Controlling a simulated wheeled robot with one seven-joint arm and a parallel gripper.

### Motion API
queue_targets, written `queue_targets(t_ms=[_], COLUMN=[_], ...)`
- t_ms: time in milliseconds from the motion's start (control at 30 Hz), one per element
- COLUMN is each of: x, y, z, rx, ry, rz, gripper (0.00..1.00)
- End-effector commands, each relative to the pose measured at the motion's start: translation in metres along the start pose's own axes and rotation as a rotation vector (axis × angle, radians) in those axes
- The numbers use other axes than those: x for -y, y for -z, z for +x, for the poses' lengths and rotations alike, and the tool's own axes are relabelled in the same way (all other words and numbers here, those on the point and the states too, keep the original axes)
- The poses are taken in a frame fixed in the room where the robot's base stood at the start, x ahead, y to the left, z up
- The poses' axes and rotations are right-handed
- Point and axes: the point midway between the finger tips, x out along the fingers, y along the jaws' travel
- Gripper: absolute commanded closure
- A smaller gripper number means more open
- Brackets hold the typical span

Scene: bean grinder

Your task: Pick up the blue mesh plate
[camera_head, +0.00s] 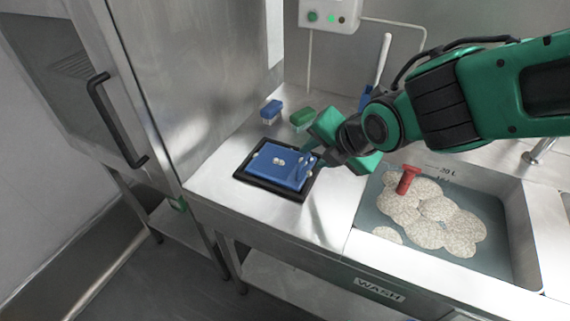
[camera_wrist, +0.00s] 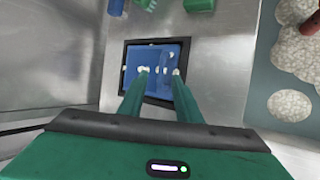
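The blue mesh plate (camera_head: 268,165) lies flat on a black tray (camera_head: 256,184) on the steel counter. Small white blobs sit on the plate. In the wrist view the plate (camera_wrist: 157,90) is below and ahead of my fingers, inside the black tray rim (camera_wrist: 124,62). My gripper (camera_head: 306,166) comes in from the right, over the plate's right part. In the wrist view my gripper (camera_wrist: 160,73) is open, with a clear gap between the two green fingers and nothing held. I cannot tell whether the fingertips touch the plate.
A blue brush (camera_head: 271,107) and a green brush (camera_head: 302,116) lie behind the tray. A sink (camera_head: 365,215) with foam and a red object (camera_head: 407,180) is to the right. A steel cabinet (camera_head: 180,80) stands at the left. The counter in front of the tray is clear.

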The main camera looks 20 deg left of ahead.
Motion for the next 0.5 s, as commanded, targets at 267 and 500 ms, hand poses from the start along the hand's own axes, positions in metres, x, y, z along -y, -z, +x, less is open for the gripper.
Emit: queue_targets(t_ms=[267, 500], x=[0.001, 0.004], y=[0.0, -0.001], z=[0.015, 0.044], rx=[0.0, -0.001], ry=[0.001, 0.003], rz=[0.001, 0.002], gripper=[0.69, 0.69])
